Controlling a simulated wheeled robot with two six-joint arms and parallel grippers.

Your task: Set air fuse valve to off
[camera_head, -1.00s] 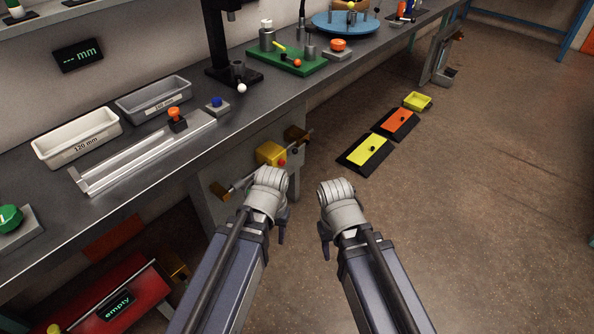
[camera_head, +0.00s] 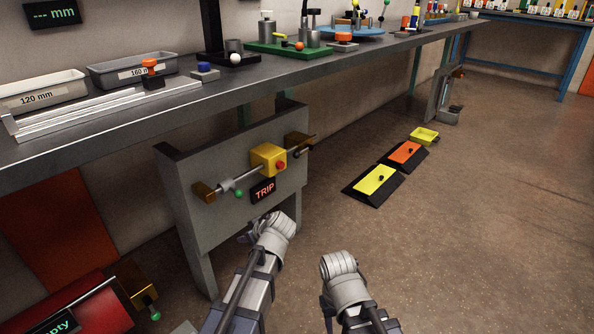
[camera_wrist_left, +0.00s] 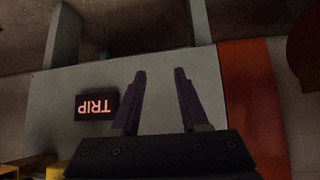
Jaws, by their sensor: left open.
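A grey panel (camera_head: 225,210) under the bench carries a yellow valve block (camera_head: 267,158) with a red button (camera_head: 280,166). A metal pipe (camera_head: 240,178) runs through the block between two brass end blocks. My left gripper (camera_wrist_left: 158,74) is open and empty in front of the panel, below the display. My right gripper (camera_head: 326,308) is to its right; its jaws are mostly hidden by the wrist.
The bench top (camera_head: 200,105) overhangs the panel. At lower left are a red unit (camera_head: 95,310), an "empty" display and a brass fitting (camera_head: 135,283) with a green knob. A yellow pad (camera_head: 374,180) and an orange pad (camera_head: 405,153) lie on the floor. Floor at right is clear.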

